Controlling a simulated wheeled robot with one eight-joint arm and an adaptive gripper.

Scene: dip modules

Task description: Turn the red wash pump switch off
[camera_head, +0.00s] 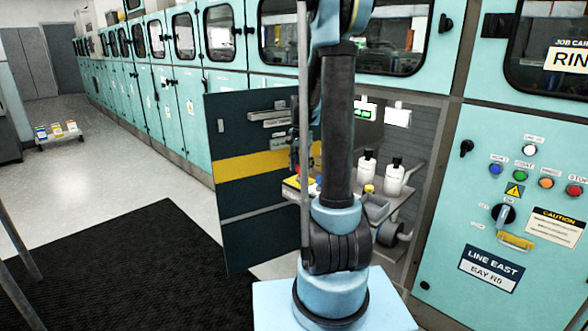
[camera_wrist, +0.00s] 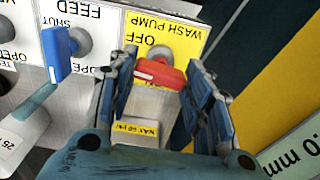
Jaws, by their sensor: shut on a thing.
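The red wash pump switch (camera_wrist: 160,75) is a red lever on a grey round hub, in the middle of the wrist view. It lies across the picture, with a pale mark near its left end. My gripper (camera_wrist: 160,88) has one blue-padded finger at each end of the lever and is shut on it. The yellow label (camera_wrist: 185,32) behind it reads WASH PUMP and OFF, upside down in this view; other markings near the hub are hidden. In the head view my arm covers most of the switch area.
A blue lever (camera_wrist: 58,55) on the FEED valve sits close to the left finger. A dark open door (camera_head: 250,215) with a yellow stripe stands left of my arm. White bottles (camera_head: 394,178) stand on a shelf to the right.

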